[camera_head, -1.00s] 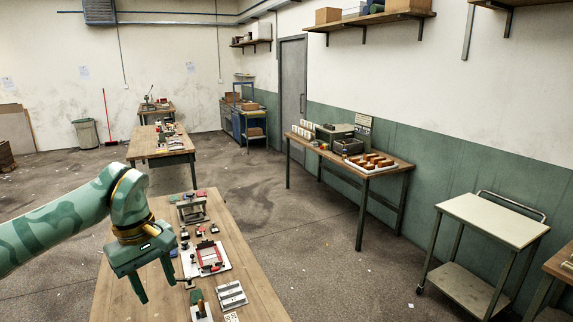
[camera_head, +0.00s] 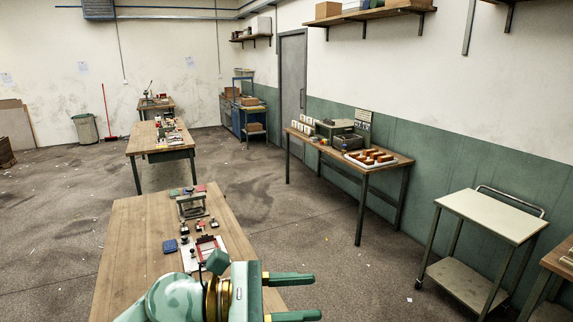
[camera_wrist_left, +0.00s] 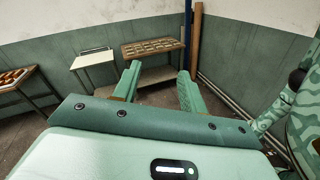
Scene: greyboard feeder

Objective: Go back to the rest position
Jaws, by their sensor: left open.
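My left gripper (camera_head: 292,296) is at the bottom middle of the head view, its two green fingers pointing right and spread apart. It is open and empty, beyond the right side of the near wooden table (camera_head: 132,232) as seen in the picture. In the left wrist view the two fingers (camera_wrist_left: 157,82) also stand apart with nothing between them. My left arm hides the front part of that table. My right gripper is not in view.
A cart (camera_head: 492,215) stands right, and a side table (camera_head: 398,163) bears a tray of orange-brown blocks (camera_head: 371,156). Bare floor (camera_head: 330,235) lies between.

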